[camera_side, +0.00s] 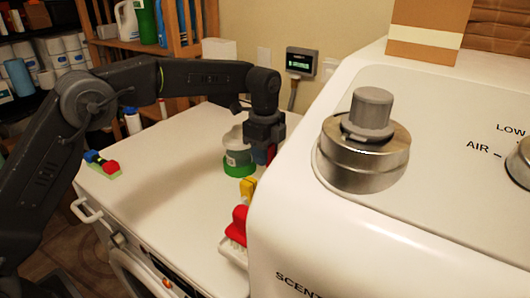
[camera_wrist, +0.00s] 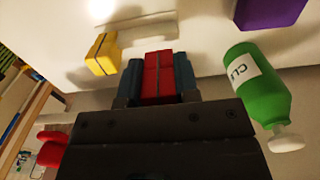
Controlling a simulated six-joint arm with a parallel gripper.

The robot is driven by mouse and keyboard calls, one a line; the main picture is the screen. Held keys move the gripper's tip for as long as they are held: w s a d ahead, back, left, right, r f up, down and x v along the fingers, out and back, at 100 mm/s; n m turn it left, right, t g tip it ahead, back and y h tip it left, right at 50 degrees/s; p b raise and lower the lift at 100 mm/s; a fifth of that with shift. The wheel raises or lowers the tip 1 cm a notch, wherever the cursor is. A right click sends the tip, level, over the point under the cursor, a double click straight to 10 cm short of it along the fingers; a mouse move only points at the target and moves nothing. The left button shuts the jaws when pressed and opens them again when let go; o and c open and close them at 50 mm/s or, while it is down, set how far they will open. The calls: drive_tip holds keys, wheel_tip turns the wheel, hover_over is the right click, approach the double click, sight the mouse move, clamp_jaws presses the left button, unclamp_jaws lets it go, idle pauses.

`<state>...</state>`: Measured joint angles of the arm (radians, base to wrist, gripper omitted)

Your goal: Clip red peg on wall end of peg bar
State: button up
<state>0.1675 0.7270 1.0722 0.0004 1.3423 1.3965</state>
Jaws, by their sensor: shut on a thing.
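The red peg (camera_wrist: 158,75) is held between the two blue fingers of my gripper (camera_wrist: 158,82) in the wrist view. In the side view my gripper (camera_side: 266,155) points down over the white top, with a bit of the red peg (camera_side: 271,153) showing at its tip. A pale bar (camera_wrist: 140,24), which looks like the peg bar, lies beyond the red peg in the wrist view. A yellow peg (camera_wrist: 102,54) is left of the red one and near the bar; I cannot tell whether it is clipped on. It also shows in the side view (camera_side: 247,188).
A green bottle (camera_wrist: 262,88) with a white cap and a purple block (camera_wrist: 268,12) are at the right in the wrist view. A red-topped brush (camera_side: 236,226) is by the white machine. Coloured blocks (camera_side: 102,163) lie at the left. The middle top is clear.

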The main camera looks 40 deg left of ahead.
idle(0.4)
drive_tip(key=shift+f, duration=1.6)
drive_tip(key=shift+f, duration=0.3)
drive_tip(key=shift+f, duration=0.4)
drive_tip(key=shift+f, duration=0.35)
idle(0.5)
